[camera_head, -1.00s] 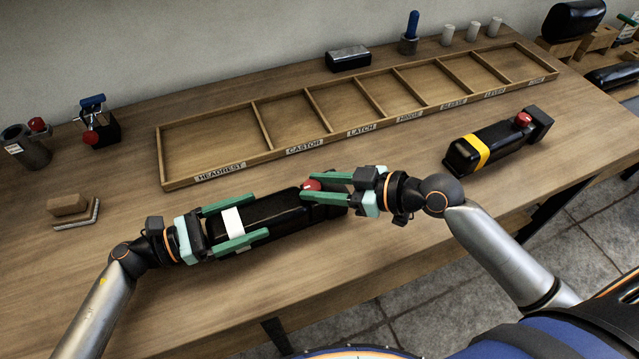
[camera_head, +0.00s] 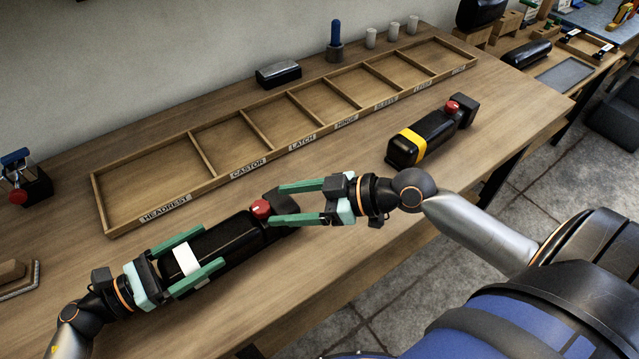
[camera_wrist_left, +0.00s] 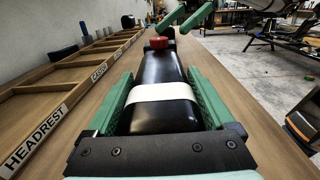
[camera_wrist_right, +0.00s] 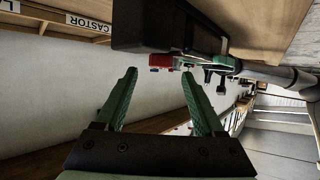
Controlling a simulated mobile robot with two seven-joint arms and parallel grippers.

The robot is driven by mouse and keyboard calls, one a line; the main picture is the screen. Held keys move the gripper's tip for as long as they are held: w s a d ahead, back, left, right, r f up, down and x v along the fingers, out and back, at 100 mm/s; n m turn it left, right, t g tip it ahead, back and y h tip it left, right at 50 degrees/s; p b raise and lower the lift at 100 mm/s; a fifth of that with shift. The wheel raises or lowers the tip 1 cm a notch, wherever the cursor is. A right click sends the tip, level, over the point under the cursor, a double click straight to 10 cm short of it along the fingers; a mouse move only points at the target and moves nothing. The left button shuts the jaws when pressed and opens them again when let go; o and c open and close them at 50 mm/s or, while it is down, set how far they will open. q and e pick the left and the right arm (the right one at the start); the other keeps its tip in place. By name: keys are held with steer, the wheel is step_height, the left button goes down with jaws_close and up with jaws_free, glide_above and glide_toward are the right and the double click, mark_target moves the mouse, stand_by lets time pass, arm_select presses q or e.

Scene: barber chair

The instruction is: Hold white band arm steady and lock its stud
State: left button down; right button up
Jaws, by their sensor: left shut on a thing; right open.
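The black arm with the white band (camera_head: 187,260) lies on the bench at the lower left in the head view. My left gripper (camera_head: 196,254) is shut on its banded end, one finger along each side; the left wrist view shows the white band (camera_wrist_left: 162,92) between the fingers. The red stud (camera_head: 261,209) sits on top near the arm's far end, and shows beyond the band in the left wrist view (camera_wrist_left: 158,42). My right gripper (camera_head: 276,203) is open and empty, its fingertips close to the stud, on its right. I cannot tell whether they touch the arm's end.
A black arm with a yellow band (camera_head: 411,142) and its own red stud lies at the right. A long wooden tray (camera_head: 166,207) with labelled compartments runs behind both arms. A black block (camera_head: 278,74) and a blue-handled tool (camera_head: 336,36) stand at the back.

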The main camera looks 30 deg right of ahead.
steer(key=v, duration=0.7)
steer(key=shift+s+d, duration=0.25)
steer(key=shift+s, duration=0.05)
steer(key=shift+r, duration=0.15)
arm_select(q)
jaws_free()
steer(key=shift+a, duration=0.1)
